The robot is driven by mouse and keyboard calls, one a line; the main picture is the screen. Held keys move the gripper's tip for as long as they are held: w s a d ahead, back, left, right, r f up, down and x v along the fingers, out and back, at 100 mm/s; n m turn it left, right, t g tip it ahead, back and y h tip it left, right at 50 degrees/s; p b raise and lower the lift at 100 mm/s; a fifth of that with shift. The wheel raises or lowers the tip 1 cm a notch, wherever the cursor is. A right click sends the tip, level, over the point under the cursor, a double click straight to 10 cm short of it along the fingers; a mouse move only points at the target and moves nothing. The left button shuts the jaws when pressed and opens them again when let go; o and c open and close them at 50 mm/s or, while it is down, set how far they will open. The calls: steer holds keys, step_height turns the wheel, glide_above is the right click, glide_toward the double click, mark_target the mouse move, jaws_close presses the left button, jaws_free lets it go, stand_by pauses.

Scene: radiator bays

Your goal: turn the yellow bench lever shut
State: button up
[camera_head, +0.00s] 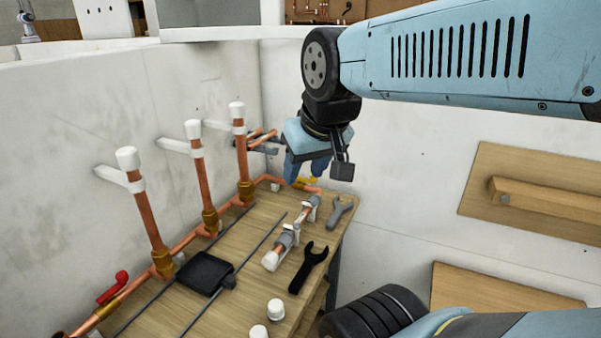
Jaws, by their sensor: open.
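The yellow lever (309,181) shows as a small yellow piece on the copper pipe at the far end of the wooden bench (232,249). My gripper (303,177) points down right at the lever and hides part of it. Its blue fingers are open, with nothing seen held between them. I cannot tell whether a finger touches the lever. The lever's exact angle is too small and too covered to read.
Capped copper risers (203,180) stand along the bench's left side. A red lever (113,288) is at the near left. A black wrench (308,267), a grey wrench (340,211), a clamped pipe piece (288,239) and a black pad (206,273) lie on the bench.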

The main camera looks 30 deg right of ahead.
steer(key=shift+o, duration=0.4)
steer(key=shift+w+d+r, duration=0.15)
steer(key=shift+w+r, duration=0.1)
steer(key=shift+w, duration=0.25)
steer(key=w+d+f+n+g, duration=0.1)
steer(key=w+d+g, duration=0.1)
steer(key=w+d, duration=0.5)
steer(key=w+d+f+g, duration=0.1)
steer(key=w+d, duration=0.2)
steer(key=w, duration=0.8)
steer(key=w+d+f+n+g, duration=0.15)
steer(key=w+d, duration=0.25)
steer(key=w, duration=0.5)
steer(key=w+d+f+g, duration=0.1)
steer(key=w+d+f, duration=0.6)
steer(key=d+f, duration=0.1)
steer(key=shift+y, duration=0.3)
steer(key=f, duration=1.3)
steer(key=shift+a+f, duration=0.15)
steer(key=shift+a, duration=0.05)
